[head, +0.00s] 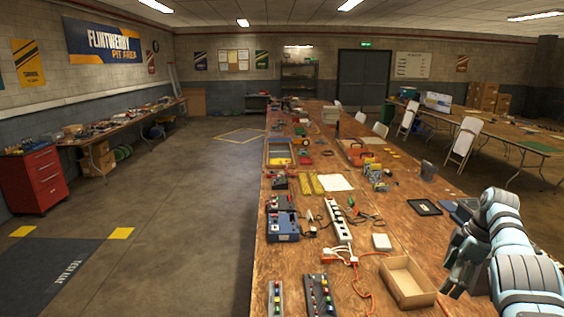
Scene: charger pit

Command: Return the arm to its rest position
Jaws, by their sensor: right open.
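My right arm comes in from the lower right of the head view. My right gripper (459,278) is over the right side of the wooden table (385,228), pointing down beside an open cardboard box (407,282). It is open and I see nothing held in it. The gripper is just right of the box; whether it touches the table is hard to tell. My left arm and gripper are not in view.
A white power strip (337,219) with orange cables, a blue device (283,226), a white block (381,242) and a black tray (425,207) lie on the table. Two button strips (317,295) lie at the near edge. Open floor (190,220) is on the left.

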